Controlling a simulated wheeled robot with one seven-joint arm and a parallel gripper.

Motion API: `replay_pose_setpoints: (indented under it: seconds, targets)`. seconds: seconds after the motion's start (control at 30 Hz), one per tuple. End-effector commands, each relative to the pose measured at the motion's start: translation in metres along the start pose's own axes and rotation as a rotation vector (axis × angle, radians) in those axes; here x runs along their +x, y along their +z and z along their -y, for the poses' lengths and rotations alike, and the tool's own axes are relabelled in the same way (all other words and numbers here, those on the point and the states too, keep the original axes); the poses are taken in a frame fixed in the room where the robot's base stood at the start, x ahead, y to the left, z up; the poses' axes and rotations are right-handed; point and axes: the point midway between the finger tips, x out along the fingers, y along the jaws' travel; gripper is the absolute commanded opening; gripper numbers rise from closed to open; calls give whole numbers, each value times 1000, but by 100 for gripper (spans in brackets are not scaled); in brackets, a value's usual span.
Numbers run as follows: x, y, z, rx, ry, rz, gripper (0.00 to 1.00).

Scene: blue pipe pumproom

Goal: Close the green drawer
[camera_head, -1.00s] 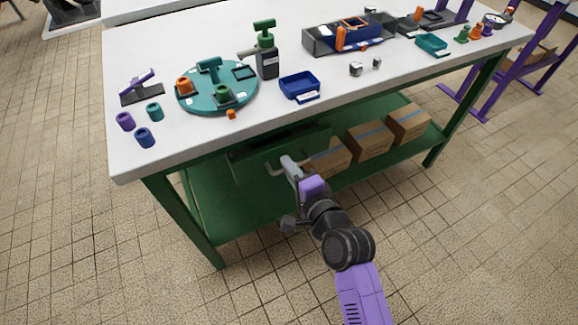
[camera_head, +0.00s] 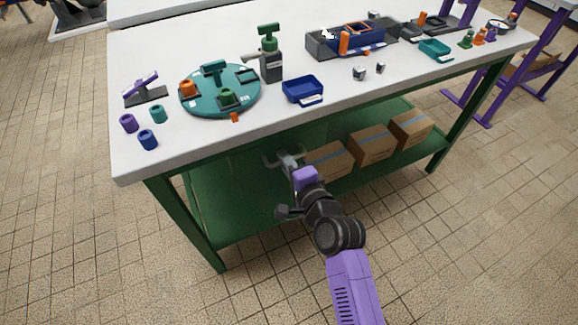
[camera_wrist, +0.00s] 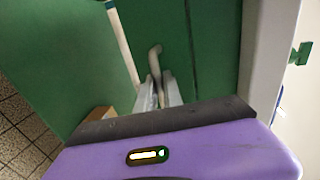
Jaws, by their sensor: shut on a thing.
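The green drawer (camera_head: 314,136) sits under the white tabletop of the green workbench. Its front appears close to the bench's front edge, and no open interior shows. In the wrist view its green front (camera_wrist: 205,45) fills the upper middle. A grey bar handle (camera_head: 268,161) stands out from the front; its curved end (camera_wrist: 155,52) shows just beyond my fingers. My gripper (camera_head: 287,160) is shut on the handle, and its two pale fingers (camera_wrist: 158,95) lie close on either side of it. The gripped part is mostly hidden by the fingers.
Cardboard boxes (camera_head: 372,145) stand on the lower green shelf right of my gripper. A green table leg (camera_head: 192,225) is at the left. The tabletop (camera_head: 200,140) above holds a teal disc, a blue tray and several small parts. The tiled floor in front is clear.

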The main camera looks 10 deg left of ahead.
Motion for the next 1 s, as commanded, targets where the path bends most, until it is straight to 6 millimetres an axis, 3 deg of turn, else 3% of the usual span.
replay_pose_setpoints:
  seconds: [0.23, 0.3, 0.73, 1.0]
  targets:
    - [2, 1, 0, 0, 0, 1, 0]
    - [2, 1, 0, 0, 0, 1, 20]
    - [-1, 1, 4, -1, -5, 0, 20]
    - [-38, 0, 2, -1, 0, -1, 20]
